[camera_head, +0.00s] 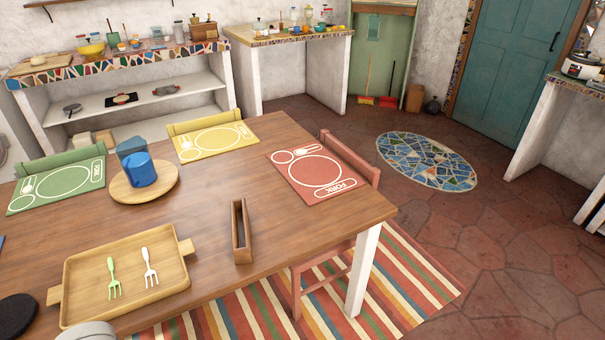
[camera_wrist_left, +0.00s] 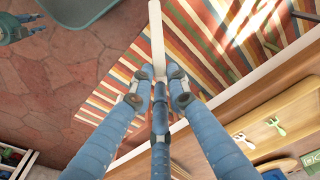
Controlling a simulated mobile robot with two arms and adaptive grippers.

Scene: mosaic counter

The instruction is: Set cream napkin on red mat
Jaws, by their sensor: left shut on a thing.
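The red mat (camera_head: 316,172) lies flat at the table's right end, with a white plate outline and the word FORK; its printed area looks bare. In the left wrist view my left gripper (camera_wrist_left: 160,82) is shut on the cream napkin (camera_wrist_left: 157,38), a narrow pale strip standing out beyond the blue fingertips. The gripper and napkin are over the floor and striped rug beside the table, away from the mat. The head view shows neither of them. A blue jointed part at the upper left of the wrist view seems to be my right gripper (camera_wrist_left: 18,28); its fingers are unclear.
A narrow wooden holder (camera_head: 241,238) stands near the table's front edge. A wooden tray (camera_head: 82,262) holds a green fork and a white fork. Blue cups stand on a round board (camera_head: 120,190). Yellow (camera_head: 213,141) and green (camera_head: 58,186) mats lie along the far side. A chair (camera_head: 350,160) stands behind the red mat.

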